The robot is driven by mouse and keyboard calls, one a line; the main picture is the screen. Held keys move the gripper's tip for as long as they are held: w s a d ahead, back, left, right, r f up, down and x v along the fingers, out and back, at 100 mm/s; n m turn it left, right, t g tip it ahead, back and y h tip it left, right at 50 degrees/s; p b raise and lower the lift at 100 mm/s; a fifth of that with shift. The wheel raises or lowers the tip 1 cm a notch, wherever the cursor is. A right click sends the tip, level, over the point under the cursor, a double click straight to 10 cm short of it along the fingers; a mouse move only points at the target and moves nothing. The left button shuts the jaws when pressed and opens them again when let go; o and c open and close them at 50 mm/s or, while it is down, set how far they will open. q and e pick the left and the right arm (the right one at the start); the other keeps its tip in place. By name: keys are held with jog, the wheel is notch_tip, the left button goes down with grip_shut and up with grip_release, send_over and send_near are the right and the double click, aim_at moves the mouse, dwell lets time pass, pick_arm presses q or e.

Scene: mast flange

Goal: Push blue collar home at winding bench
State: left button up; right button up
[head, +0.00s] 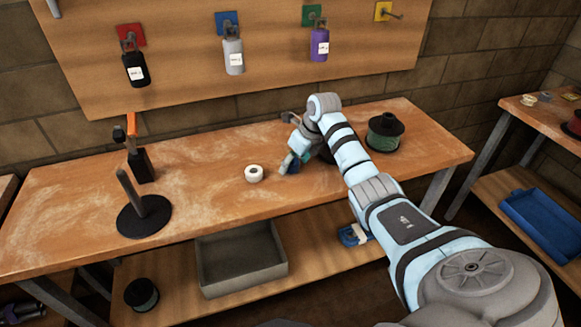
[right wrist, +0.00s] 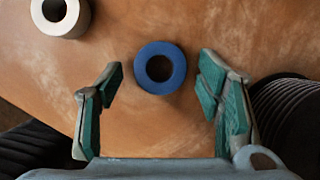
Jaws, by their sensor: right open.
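The blue collar (right wrist: 160,48) is a thick ring lying on the bench in the right wrist view, hole facing the camera. My right gripper (right wrist: 161,68) is open, with its green-padded fingers on either side of the collar and gaps on both sides. In the head view my right gripper (head: 291,162) is low over the bench, and the collar is hard to make out there. The winding bench (head: 205,205) is a worn wooden table. A post on a round black base (head: 145,217) stands at its left, leaning in the picture. My left gripper is out of view.
A white ring (head: 254,173) lies left of my right gripper. It also shows in the wrist view (right wrist: 48,22). A dark green spool (head: 385,133) stands to the right. A black stand with an orange part (head: 142,163) is behind the post. Bottles hang above.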

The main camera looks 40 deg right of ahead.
jog(key=c, duration=1.2)
jog(key=shift+r, duration=0.15)
